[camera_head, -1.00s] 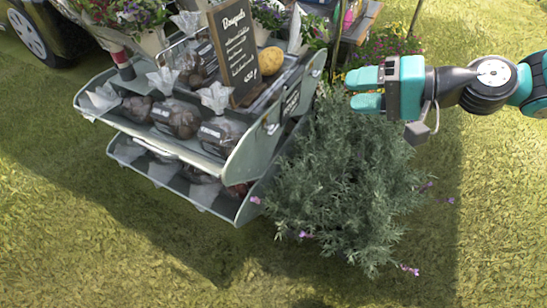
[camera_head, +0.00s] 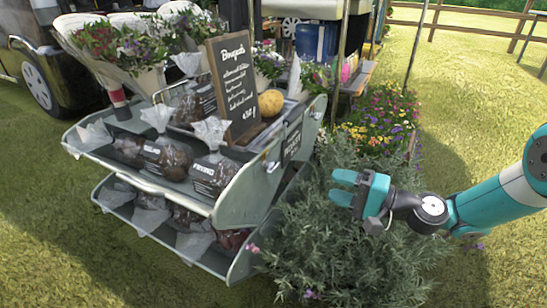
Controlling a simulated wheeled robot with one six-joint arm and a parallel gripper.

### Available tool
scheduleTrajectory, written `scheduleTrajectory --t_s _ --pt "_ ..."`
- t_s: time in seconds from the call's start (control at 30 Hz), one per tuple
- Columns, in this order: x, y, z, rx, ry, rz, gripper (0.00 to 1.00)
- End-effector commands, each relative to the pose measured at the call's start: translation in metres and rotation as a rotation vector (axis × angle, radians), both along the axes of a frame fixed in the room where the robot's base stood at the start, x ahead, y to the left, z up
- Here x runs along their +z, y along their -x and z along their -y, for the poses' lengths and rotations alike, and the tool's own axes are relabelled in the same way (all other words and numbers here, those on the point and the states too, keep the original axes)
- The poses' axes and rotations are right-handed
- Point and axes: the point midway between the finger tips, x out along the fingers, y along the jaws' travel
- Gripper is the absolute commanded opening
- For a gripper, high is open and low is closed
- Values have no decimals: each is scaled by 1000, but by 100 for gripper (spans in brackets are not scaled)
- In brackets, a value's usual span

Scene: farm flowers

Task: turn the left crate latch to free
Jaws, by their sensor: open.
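A grey metal crate stand (camera_head: 238,202) with two tiers is at the left centre. On its right side panel, a small pale fitting that looks like the left latch (camera_head: 272,166) sits near the front, left of a dark label (camera_head: 291,145). A similar small fitting (camera_head: 317,115) sits further back on the panel. Their turned position is too small to tell. My gripper (camera_head: 338,187) is right of the panel, in front of the green shrub, pointing left. Its two teal fingers are apart with nothing between them, and it is clear of the latch.
Wrapped dark goods (camera_head: 167,157) fill the tiers, and a chalkboard sign (camera_head: 233,88) and a yellow round item (camera_head: 271,103) stand on top. A bushy shrub (camera_head: 345,250) fills the space beside the panel. Flowers (camera_head: 378,118) are behind it. Open grass lies at the right.

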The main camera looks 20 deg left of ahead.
Motion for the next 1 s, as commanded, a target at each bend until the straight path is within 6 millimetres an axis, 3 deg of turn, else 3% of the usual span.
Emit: scheduleTrajectory --t_s 0.03,0.47,0.63,1.0 --pt "8 0 -2 1 1 -2 48" --pt "4 4 -20 2 1 0 48" --pt "-6 1 -63 6 1 7 48" --pt "-5 -5 -139 2 -1 4 48"
